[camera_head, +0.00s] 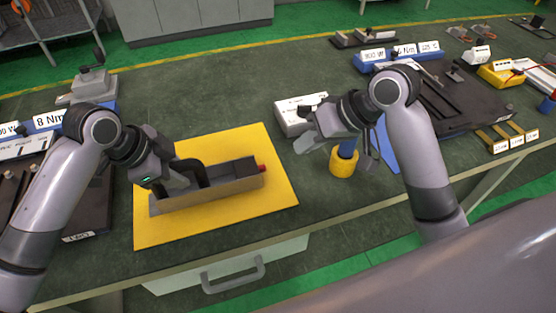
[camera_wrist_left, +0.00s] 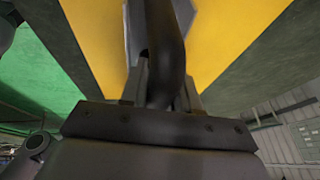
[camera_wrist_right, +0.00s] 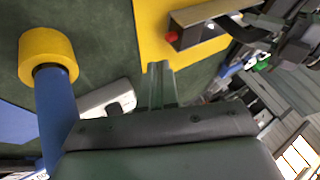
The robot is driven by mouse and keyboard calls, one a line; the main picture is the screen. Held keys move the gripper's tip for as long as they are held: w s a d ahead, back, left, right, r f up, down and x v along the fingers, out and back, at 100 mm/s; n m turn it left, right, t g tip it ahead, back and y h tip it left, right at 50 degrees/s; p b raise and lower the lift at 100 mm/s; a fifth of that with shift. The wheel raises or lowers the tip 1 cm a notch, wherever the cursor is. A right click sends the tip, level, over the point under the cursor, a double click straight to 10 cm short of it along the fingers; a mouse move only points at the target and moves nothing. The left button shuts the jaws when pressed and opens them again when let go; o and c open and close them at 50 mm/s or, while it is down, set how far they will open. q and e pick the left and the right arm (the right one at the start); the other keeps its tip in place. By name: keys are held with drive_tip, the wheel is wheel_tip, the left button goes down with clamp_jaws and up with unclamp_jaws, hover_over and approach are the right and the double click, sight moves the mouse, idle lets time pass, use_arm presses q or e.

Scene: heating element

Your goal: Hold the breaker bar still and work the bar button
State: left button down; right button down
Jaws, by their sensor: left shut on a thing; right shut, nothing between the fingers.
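The breaker bar (camera_head: 225,182) is a long dark block with a tan side, lying on a yellow mat (camera_head: 265,142). A black handle arches over its left part. The red bar button (camera_head: 262,168) sticks out of its right end; it also shows in the right wrist view (camera_wrist_right: 172,37). My left gripper (camera_head: 190,178) is shut on the black handle (camera_wrist_left: 165,50), which fills the gap between its fingers in the left wrist view. My right gripper (camera_head: 306,142) is shut and empty, in the air to the right of the button and apart from it. Its fingers (camera_wrist_right: 160,85) are together.
A blue post with a yellow end (camera_head: 343,165) stands close to my right gripper. A white box (camera_head: 290,118) lies behind that gripper. Labelled blue blocks (camera_head: 400,56) and dark fixtures stand at the back right. The table's front edge runs below the mat.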

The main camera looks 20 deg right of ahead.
sight(263, 168)
drive_tip(key=shift+f, duration=0.1)
drive_tip(key=x, duration=1)
drive_tip(key=shift+a, duration=0.15)
use_arm(q)
drive_tip(key=shift+r, duration=0.1)
use_arm(e)
drive_tip(key=shift+a, duration=1.05)
use_arm(q)
drive_tip(key=shift+d, duration=0.1)
use_arm(e)
drive_tip(key=shift+s+a, duration=0.1)
drive_tip(key=shift+s+d+r, duration=0.1)
drive_tip(key=shift+d+r, duration=0.1)
drive_tip(key=shift+r, duration=0.35)
use_arm(q)
drive_tip(key=shift+f, duration=0.2)
use_arm(e)
drive_tip(key=v, duration=0.9)
drive_tip(key=shift+d, duration=0.45)
